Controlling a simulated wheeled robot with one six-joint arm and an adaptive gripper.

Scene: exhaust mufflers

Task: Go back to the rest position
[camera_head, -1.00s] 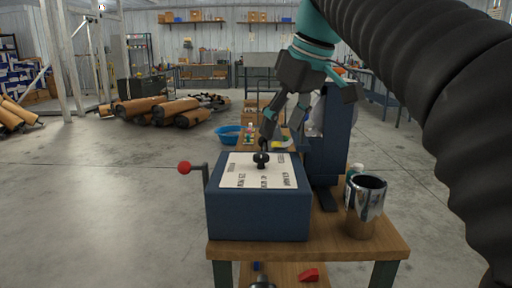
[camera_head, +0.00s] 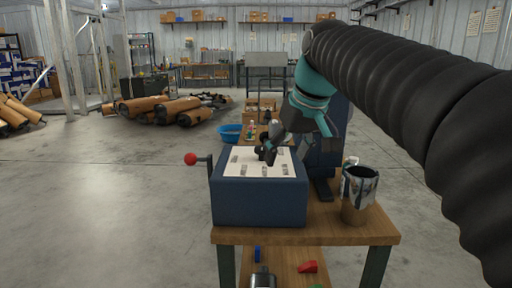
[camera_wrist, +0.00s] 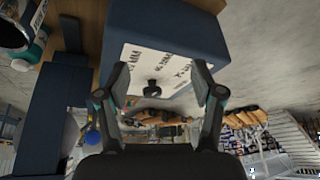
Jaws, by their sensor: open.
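My gripper (camera_head: 272,146) is over the top of a blue box (camera_head: 258,203) in the head view, with my arm reaching in from the right. The box has a white printed panel on top, a black knob, and a side crank with a red ball (camera_head: 190,159). In the wrist view my gripper (camera_wrist: 160,72) has its two fingers spread wide. The black knob (camera_wrist: 153,88) shows between them in the picture, with nothing held. Whether the fingers touch the knob or panel cannot be told. My gripper partly hides the knob in the head view.
The box stands on a wooden table (camera_head: 335,236). A metal cup (camera_head: 359,196) is at its right, beside a dark blue upright (camera_head: 322,160). A red part (camera_head: 307,267) lies on the lower shelf. Mufflers (camera_head: 165,108) lie on the floor behind left. Open floor is at left.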

